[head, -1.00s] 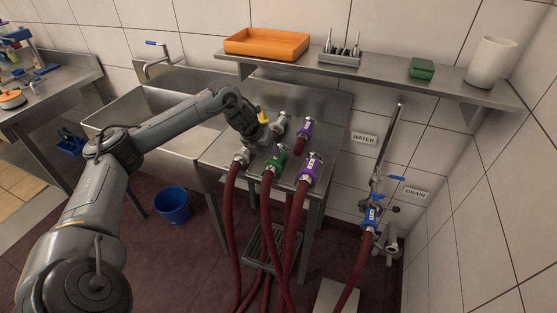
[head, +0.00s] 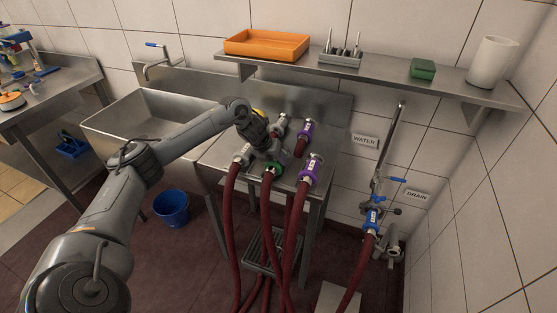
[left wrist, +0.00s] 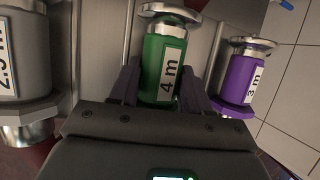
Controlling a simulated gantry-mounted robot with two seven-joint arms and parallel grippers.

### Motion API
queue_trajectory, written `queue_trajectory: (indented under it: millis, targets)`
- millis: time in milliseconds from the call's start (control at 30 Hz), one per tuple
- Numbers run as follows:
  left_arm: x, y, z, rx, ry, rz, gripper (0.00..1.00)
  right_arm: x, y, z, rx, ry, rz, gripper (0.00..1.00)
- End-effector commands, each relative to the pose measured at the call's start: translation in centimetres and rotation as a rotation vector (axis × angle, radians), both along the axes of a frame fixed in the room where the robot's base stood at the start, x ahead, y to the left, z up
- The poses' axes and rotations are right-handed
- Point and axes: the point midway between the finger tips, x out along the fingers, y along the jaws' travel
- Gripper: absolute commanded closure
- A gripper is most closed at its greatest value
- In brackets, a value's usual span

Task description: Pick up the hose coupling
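The green hose coupling (head: 272,168), labelled 4 m, is on a red hose at the front of the steel table. It also shows in the left wrist view (left wrist: 162,62). My left gripper (head: 266,152) is down over it from above. In the left wrist view its two fingers (left wrist: 160,88) stand on either side of the green body. They look open, with the coupling between them; whether either finger touches it is hard to tell. A grey coupling (left wrist: 25,55) labelled 2.5 m is on the left and a purple one (left wrist: 243,80) labelled 3 m on the right. My right gripper is not in view.
More couplings stand close behind: a purple one (head: 305,132) and a grey one (head: 281,122). My arm partly hides a yellow one (head: 259,112). A shelf (head: 380,78) overhangs the table's back. A blue-marked coupling (head: 372,218) hangs at the wall pipe. The sink (head: 125,118) is left.

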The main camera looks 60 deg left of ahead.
Motion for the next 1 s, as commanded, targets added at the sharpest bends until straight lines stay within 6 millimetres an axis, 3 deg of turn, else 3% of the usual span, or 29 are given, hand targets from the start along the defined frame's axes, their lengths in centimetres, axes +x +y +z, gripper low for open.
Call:
queue_trajectory:
  millis: [33,300,667,1000]
  targets:
    - [0.0,0.0,0.0,0.001,0.001,0.000,0.62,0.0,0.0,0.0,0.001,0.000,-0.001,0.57]
    - [-0.1,0.0,0.0,0.000,0.001,0.000,1.00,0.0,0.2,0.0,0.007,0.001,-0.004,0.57]
    - [0.0,0.0,0.4,0.001,0.000,0.001,1.00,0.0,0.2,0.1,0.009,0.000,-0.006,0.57]
    - [0.1,0.0,4.1,0.000,-0.005,0.000,1.00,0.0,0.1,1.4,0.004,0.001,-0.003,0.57]
